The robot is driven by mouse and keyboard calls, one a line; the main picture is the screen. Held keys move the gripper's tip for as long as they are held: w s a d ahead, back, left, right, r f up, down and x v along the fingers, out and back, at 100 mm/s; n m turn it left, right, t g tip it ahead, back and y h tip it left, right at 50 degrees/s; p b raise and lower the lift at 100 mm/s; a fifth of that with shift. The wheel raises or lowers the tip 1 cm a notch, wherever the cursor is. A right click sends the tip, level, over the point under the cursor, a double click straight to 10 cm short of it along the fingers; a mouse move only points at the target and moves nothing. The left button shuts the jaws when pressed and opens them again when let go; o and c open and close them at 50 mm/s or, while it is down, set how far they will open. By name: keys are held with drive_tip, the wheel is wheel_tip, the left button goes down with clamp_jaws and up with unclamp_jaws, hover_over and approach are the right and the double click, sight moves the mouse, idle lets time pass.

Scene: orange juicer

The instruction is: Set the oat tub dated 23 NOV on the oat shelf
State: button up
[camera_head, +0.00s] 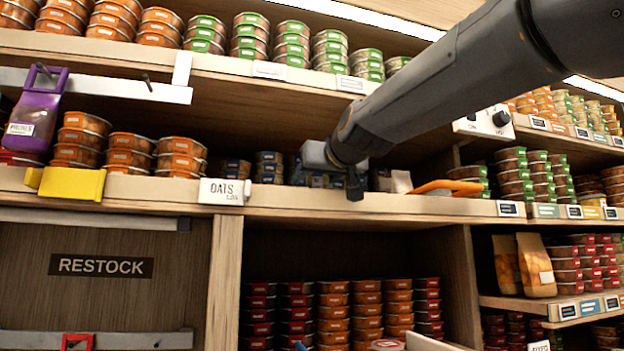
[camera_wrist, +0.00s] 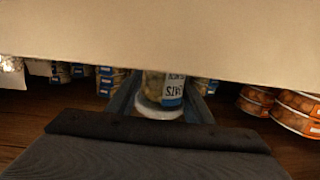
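My gripper (camera_head: 318,178) reaches into the middle shelf bay, right of the OATS label (camera_head: 224,192). In the wrist view, an oat tub (camera_wrist: 172,88) with a blue-and-white label and pale lid sits between the two fingers of my gripper (camera_wrist: 163,88). Both fingers appear to press its sides. Its lettering is upside down in this picture, and no date is readable. In the head view, my gripper and arm hide this tub. Several small blue-labelled tubs (camera_head: 269,167) stand deeper in the bay. The oat shelf's front edge (camera_head: 290,200) runs below them.
Orange tubs (camera_head: 130,150) stand left of the oats, beside a purple pouch (camera_head: 35,115) and yellow holder (camera_head: 71,183). A pale bag-like item (camera_head: 392,181) and an orange object (camera_head: 447,187) lie to the right. A RESTOCK panel (camera_head: 101,266) is at lower left.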

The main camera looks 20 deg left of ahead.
drive_tip(key=o, duration=0.4)
drive_tip(key=shift+r, duration=0.25)
drive_tip(key=b+v, duration=0.3)
drive_tip(key=v, duration=0.9)
drive_tip(key=shift+f, duration=0.15)
